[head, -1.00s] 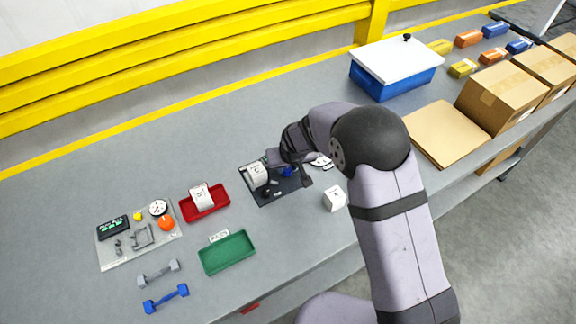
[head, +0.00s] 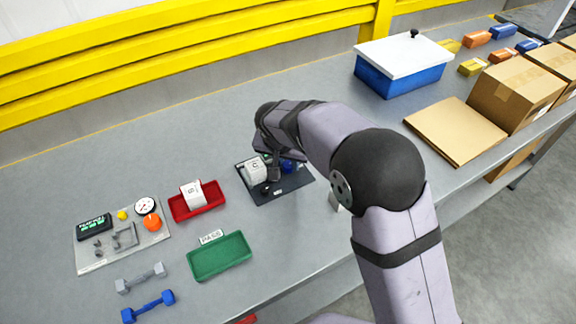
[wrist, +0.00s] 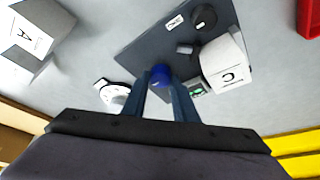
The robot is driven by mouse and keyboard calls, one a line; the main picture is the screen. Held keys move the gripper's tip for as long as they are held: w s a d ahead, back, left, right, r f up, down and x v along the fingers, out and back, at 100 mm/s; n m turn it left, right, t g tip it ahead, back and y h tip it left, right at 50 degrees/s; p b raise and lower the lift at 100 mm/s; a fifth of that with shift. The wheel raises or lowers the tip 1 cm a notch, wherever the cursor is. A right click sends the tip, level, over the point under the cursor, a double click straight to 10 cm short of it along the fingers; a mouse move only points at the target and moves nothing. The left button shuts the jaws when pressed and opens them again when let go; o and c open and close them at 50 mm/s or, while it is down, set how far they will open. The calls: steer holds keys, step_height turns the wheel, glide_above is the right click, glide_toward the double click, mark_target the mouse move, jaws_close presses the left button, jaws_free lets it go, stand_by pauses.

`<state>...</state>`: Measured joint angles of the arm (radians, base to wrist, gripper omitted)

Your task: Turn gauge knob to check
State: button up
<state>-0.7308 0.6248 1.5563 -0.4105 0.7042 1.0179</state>
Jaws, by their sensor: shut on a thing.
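A dark plate (head: 262,195) lies on the bench and carries a blue knob (wrist: 160,72), a black knob (wrist: 203,17), a small green display (wrist: 195,88) and a white carton marked C (wrist: 228,65). My gripper (wrist: 159,79) is shut on the blue knob, with one finger on each side of it. A white round dial gauge (wrist: 115,94) stands left of the fingers in the wrist view, partly cut off by my gripper. In the head view the blue knob (head: 288,166) shows beside my gripper, and the dial is hidden behind my arm.
A white carton marked A (wrist: 30,38) stands near the plate. A red tray (head: 212,208) with a carton and a green tray (head: 222,257) lie to the left. A panel (head: 155,240) with gauge and orange knob lies farther left. A blue bin (head: 400,75) stands behind.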

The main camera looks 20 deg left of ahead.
stand_by(0.4)
steer(key=o, duration=1)
steer(key=b+v, duration=0.1)
steer(key=v, duration=0.6)
steer(key=shift+s+r, duration=0.1)
steer(key=shift+r, duration=0.1)
